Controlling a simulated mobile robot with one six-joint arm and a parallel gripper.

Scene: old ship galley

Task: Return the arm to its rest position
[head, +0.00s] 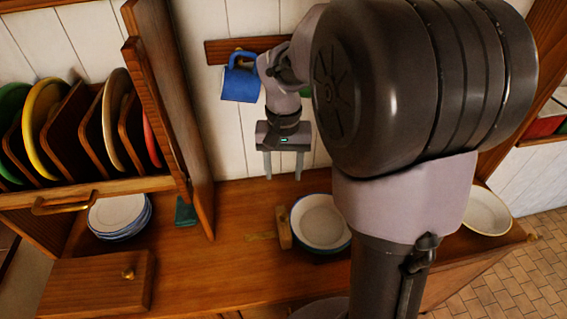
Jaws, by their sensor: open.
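My gripper (284,166) is in the middle of the head view, pointing down with its two fingers apart. It is open, and nothing shows between the fingers. It hangs in front of the white plank wall, above the back of the wooden counter (240,262). My arm's large dark joint and pale link fill the right half of the view and hide part of the wall and counter.
A blue mug (239,84) hangs from a wooden rail (222,51) close left of my wrist. A plate rack (90,190) with colored plates stands left. A white bowl (321,222), stacked plates (117,214) and a cream dish (487,212) stand on the counter.

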